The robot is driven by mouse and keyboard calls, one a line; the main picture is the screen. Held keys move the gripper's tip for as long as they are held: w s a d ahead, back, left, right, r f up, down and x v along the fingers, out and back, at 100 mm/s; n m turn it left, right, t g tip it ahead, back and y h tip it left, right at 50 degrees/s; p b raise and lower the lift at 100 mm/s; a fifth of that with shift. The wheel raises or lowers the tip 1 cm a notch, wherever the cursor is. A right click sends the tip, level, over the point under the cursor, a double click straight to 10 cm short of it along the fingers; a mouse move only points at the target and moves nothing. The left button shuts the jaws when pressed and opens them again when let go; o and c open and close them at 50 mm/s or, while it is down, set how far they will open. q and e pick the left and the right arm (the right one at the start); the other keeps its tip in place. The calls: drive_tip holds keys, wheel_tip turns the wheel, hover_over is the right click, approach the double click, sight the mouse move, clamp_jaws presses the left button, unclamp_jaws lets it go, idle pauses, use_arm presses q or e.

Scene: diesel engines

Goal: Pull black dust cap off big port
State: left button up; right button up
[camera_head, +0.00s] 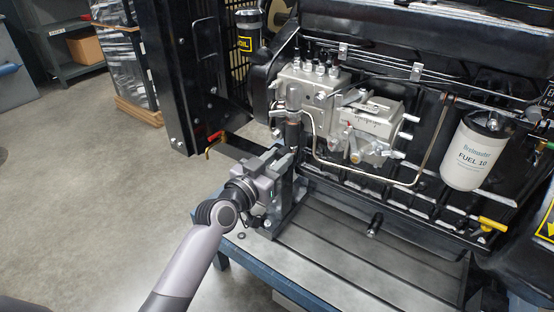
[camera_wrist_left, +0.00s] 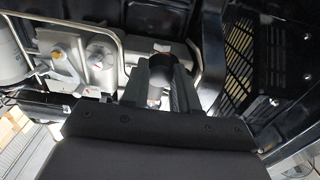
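A black dust cap (camera_head: 293,133) sits as a dark cylinder below a silver fitting at the left of the grey pump block (camera_head: 312,88). In the left wrist view a black cylinder, seemingly the same cap (camera_wrist_left: 163,68), shows between the finger tips, with a copper-coloured piece below it. My left gripper (camera_head: 279,157) is at the cap's lower end. Its two fingers (camera_wrist_left: 160,90) stand apart, one on each side of the cap; whether they touch it is hard to tell. My right gripper is not in view.
A grey injection pump (camera_head: 370,125) with metal pipes sits right of the cap. A white fuel filter (camera_head: 476,152) hangs further right. A red-handled valve (camera_head: 214,140) is left of my gripper. The grey bed (camera_head: 335,240) below has open room.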

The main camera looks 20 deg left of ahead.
use_arm(q)
drive_tip(key=shift+s+a, duration=0.1)
drive_tip(key=shift+s, duration=0.05)
idle(0.4)
drive_tip(key=shift+p+v, duration=0.5)
drive_tip(key=shift+v, duration=0.45)
drive_tip(key=shift+p+v, duration=0.55)
drive_tip(key=shift+v, duration=1.35)
clamp_jaws()
